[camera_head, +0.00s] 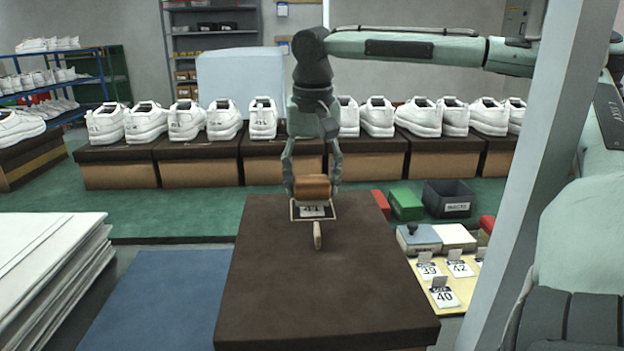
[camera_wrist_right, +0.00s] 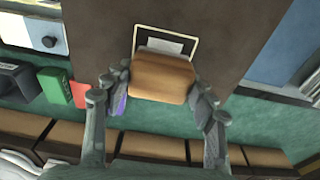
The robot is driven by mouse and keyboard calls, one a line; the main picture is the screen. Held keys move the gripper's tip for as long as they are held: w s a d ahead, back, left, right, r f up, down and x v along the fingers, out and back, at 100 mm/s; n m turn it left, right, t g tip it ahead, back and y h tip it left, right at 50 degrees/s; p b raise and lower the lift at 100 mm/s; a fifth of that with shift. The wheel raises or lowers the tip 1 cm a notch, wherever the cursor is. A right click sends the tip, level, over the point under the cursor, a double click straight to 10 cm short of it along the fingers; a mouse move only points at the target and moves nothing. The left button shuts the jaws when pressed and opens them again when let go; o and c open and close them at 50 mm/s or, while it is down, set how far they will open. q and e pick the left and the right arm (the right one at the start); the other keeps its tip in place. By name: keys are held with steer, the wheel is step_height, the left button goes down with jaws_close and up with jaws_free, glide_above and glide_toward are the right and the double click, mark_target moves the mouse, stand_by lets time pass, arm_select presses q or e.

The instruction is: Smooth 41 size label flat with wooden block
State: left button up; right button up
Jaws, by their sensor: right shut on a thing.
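My right gripper (camera_head: 312,182) points down over the far end of the brown box top (camera_head: 320,285) and is shut on the wooden block (camera_head: 313,188). The block also shows between the fingers in the right wrist view (camera_wrist_right: 162,78). A white label (camera_head: 312,211) lies on the box inside a thin pale frame (camera_head: 294,212) with a short handle toward me. The label's print is hard to read. In the wrist view the block covers part of the label (camera_wrist_right: 165,46); I cannot tell whether they touch. My left gripper is not in view.
Label cards 39 (camera_head: 428,270), 42 (camera_head: 461,268) and 40 (camera_head: 443,297) lie right of the box. Green (camera_head: 406,204) and dark (camera_head: 448,199) bins stand behind them. White shoes line the back on boxes. A white stack (camera_head: 45,265) stands left. The near box top is clear.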

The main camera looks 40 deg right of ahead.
steer(key=shift+f, duration=0.7)
steer(key=shift+s+a, duration=1.3)
steer(key=shift+s, duration=0.3)
steer(key=shift+w+d, duration=1.3)
steer(key=shift+w, duration=0.3)
steer(key=shift+r, duration=3.05)
steer(key=shift+r, duration=1.5)
